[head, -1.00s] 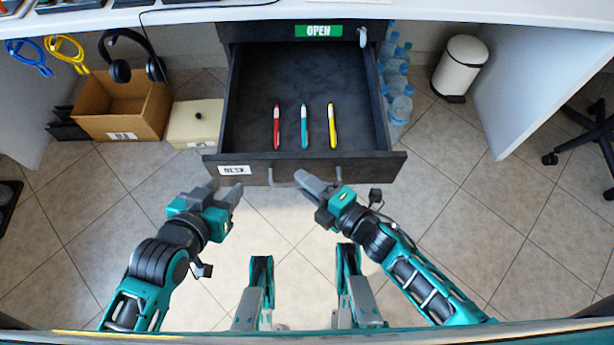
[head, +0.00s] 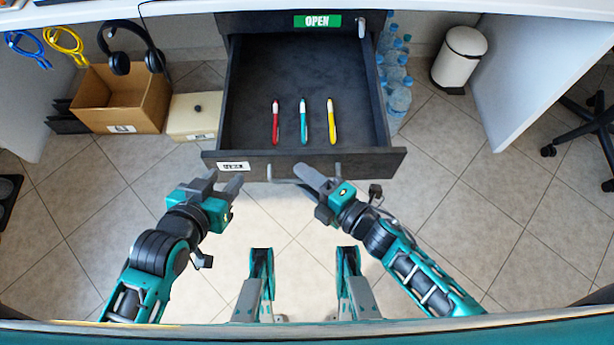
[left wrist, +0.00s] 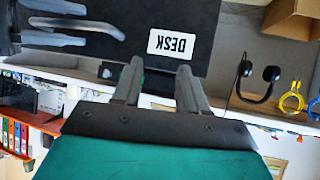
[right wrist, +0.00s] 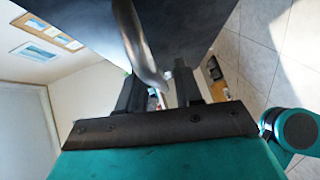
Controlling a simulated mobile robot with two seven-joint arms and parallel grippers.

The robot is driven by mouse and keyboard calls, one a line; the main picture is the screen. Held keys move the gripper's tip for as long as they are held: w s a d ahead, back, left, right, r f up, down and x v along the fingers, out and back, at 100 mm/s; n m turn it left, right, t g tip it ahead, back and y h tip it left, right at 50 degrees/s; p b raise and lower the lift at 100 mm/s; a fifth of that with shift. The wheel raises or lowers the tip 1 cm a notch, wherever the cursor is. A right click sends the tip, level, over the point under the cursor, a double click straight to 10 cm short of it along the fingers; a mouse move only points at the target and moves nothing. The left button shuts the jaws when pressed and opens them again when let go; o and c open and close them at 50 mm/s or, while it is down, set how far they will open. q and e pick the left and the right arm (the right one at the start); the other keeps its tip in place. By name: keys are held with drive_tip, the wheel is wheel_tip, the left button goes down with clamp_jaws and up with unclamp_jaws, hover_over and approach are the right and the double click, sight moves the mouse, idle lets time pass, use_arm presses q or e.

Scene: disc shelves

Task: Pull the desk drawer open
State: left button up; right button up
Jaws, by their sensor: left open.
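The dark desk drawer (head: 255,75) is pulled well out from under the desk, its inside in view. A red pen (head: 275,121), a teal pen (head: 303,121) and a yellow pen (head: 331,121) lie in it. My right gripper (head: 304,176) is at the metal drawer handle (head: 338,171), and in the right wrist view the handle (right wrist: 140,50) runs down between the fingers, hiding part of the hold. My left gripper (head: 224,180) is open and empty, just in front of the drawer's left end by the DESK label (head: 233,166); the label also shows in the left wrist view (left wrist: 172,46).
Left of the drawer stand a pale box (head: 193,117) and a cardboard box (head: 115,105) with headphones above it. Water bottles (head: 397,85) stand right of the drawer, and a white bin (head: 459,57) further right. The floor in front is clear.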

drive_tip(key=p+v, duration=0.2)
drive_tip(key=v, duration=1.1)
drive_tip(key=shift+a, duration=0.1)
